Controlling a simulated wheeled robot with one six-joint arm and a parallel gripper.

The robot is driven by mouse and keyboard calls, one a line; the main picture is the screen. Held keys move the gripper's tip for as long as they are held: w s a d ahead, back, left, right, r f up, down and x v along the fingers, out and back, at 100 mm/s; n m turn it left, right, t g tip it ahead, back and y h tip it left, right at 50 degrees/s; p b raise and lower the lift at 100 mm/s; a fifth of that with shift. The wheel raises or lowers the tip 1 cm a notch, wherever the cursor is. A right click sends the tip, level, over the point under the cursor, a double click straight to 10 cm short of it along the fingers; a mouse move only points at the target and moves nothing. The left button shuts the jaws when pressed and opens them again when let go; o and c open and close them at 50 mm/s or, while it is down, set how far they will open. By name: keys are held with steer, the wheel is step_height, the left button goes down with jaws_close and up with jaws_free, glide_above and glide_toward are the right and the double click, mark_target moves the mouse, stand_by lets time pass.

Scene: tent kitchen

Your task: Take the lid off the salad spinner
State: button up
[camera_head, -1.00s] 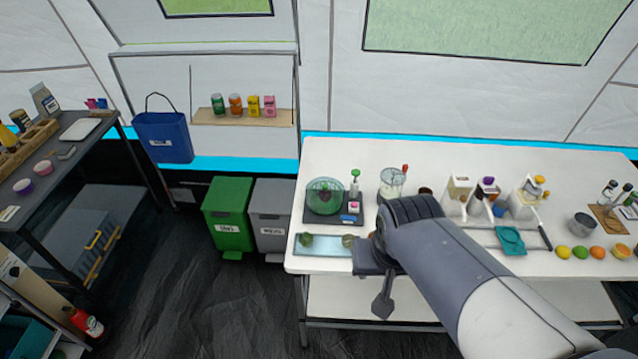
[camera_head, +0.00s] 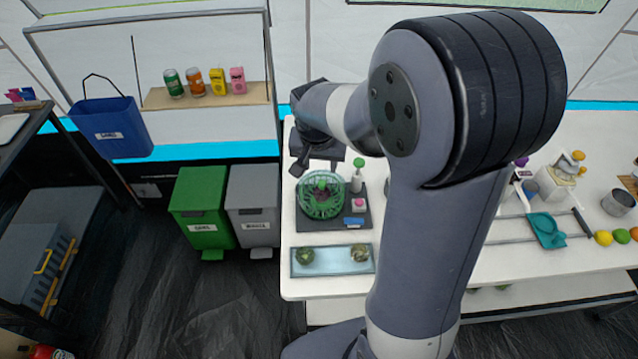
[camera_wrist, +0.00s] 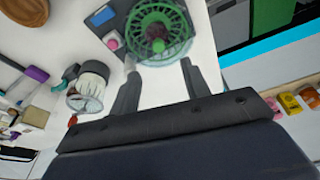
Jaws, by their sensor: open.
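The salad spinner is a green basket-like bowl (camera_head: 322,198) on a dark mat on the white table. A dark reddish-green knob or content shows at its middle; I cannot tell a separate lid clearly. It also shows at the top of the wrist view (camera_wrist: 160,32). My gripper (camera_head: 305,165) is behind and above the spinner in the head view, partly hidden by my arm. In the wrist view my gripper (camera_wrist: 157,80) has its two dark fingers spread apart, empty, with the spinner just beyond the tips. I see no contact.
A green-topped bottle (camera_head: 358,176) and a pink-and-white block (camera_head: 358,203) stand right of the spinner. A pale blue tray (camera_head: 332,261) with two green round items lies in front. A glass jar (camera_wrist: 86,92) stands nearby. Bins (camera_head: 203,208) stand left of the table.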

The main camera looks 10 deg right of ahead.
mark_target(322, 182)
steer(key=shift+p+x, duration=0.55)
steer(key=shift+x, duration=4.05)
steer(key=shift+s+d, duration=0.1)
jaws_close()
